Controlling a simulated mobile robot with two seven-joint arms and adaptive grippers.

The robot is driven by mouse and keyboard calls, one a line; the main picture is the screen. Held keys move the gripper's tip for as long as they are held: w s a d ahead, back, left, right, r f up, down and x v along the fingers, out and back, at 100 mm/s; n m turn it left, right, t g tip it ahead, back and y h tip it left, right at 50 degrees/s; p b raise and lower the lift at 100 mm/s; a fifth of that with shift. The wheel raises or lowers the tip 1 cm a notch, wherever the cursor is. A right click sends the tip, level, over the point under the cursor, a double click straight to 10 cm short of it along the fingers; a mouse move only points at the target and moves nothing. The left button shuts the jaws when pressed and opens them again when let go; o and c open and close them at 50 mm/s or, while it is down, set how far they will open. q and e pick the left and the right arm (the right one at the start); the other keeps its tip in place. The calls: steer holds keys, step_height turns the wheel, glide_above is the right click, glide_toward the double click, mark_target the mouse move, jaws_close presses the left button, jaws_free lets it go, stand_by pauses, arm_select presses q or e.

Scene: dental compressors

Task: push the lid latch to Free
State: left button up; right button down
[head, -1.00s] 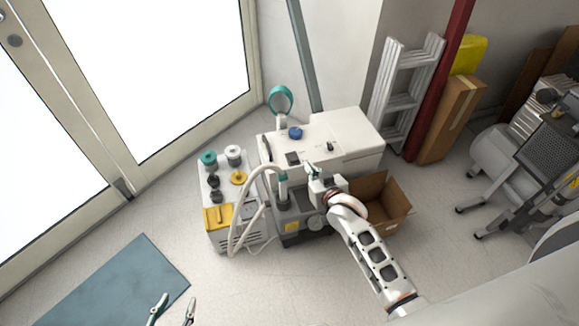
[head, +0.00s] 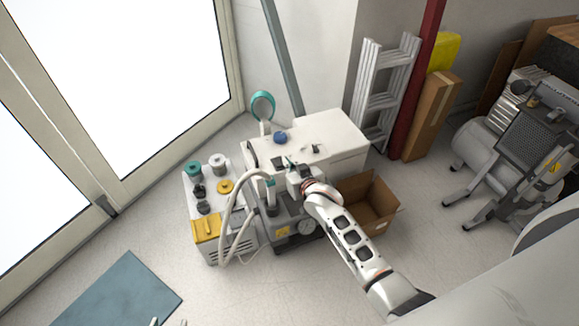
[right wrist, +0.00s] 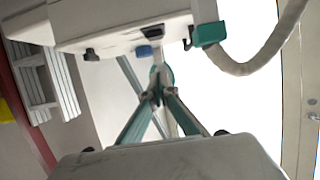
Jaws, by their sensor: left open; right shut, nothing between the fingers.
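The white machine lid (head: 338,134) has a small black latch-like part (head: 316,149) on top; it may be the lid latch, and its setting is too small to read. A blue knob (head: 280,137) sits to its left. My right gripper (head: 289,161) is at the front edge of the lid, near a dark panel. In the right wrist view its fingers (right wrist: 161,82) are shut and empty, apart from the black part (right wrist: 91,55) and the blue knob (right wrist: 143,50). My left gripper (head: 168,322) is open at the bottom edge, with only its fingertips showing.
A grey unit with a yellow panel (head: 206,229) and a pale hose (head: 236,195) stand left of my right gripper. An open cardboard box (head: 372,205) is beside my right forearm. A ladder (head: 382,90) leans behind. Floor around the blue mat (head: 120,292) is clear.

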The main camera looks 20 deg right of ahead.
steer(key=b, duration=0.2)
glide_above(283, 171)
step_height(283, 171, down, 3)
step_height(283, 171, down, 2)
steer(key=shift+f+b, duration=0.2)
steer(key=shift+b, duration=0.35)
steer(key=shift+s+f, duration=0.1)
steer(key=shift+f, duration=0.4)
arm_select(q)
steer(key=shift+w+f, duration=0.5)
steer(key=shift+w, duration=0.05)
steer(key=shift+f, duration=0.1)
